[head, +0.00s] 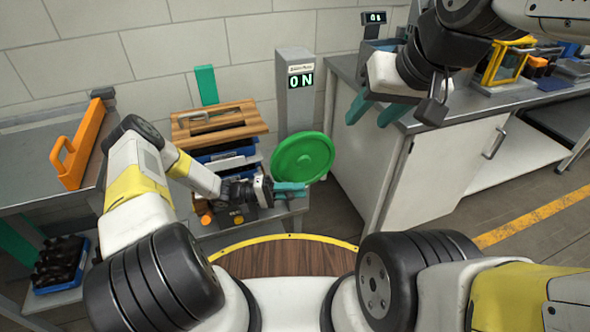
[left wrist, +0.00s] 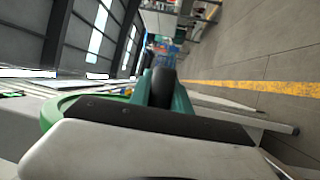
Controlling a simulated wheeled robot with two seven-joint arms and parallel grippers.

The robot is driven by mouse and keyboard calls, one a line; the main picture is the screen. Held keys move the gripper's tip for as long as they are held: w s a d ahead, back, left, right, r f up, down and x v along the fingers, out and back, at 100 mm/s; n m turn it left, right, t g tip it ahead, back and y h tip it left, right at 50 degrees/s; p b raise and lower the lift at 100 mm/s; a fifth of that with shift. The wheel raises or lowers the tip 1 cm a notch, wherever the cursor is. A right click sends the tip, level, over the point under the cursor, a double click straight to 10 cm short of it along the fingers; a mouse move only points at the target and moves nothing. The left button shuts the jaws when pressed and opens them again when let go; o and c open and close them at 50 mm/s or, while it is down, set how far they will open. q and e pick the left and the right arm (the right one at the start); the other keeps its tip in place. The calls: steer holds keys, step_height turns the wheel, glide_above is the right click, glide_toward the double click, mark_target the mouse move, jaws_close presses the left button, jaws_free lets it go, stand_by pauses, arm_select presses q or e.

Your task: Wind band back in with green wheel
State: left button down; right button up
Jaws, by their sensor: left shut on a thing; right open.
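The round green wheel (head: 303,157) stands upright at the front of a grey post (head: 295,95) whose display reads ON. My left gripper (head: 290,190) is at the wheel's lower left edge, its teal fingers shut. In the left wrist view, a dark rounded knob or handle (left wrist: 162,88) sits between the fingers, and part of the green wheel's rim (left wrist: 58,108) shows at the left. How the knob joins the wheel is hidden. My right gripper (head: 373,108) is open and empty, above the grey counter's left end. I cannot make out a band for certain.
A wooden-topped stack (head: 218,122) with blue trays stands left of the post. An orange handled piece (head: 78,145) lies on the left table (head: 30,165). A blue crate (head: 58,287) of dark bottles is at lower left. The white cabinet (head: 440,170) bounds the right side.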

mark_target(298, 161)
arm_select(q)
steer(key=shift+a, duration=0.1)
stand_by(0.7)
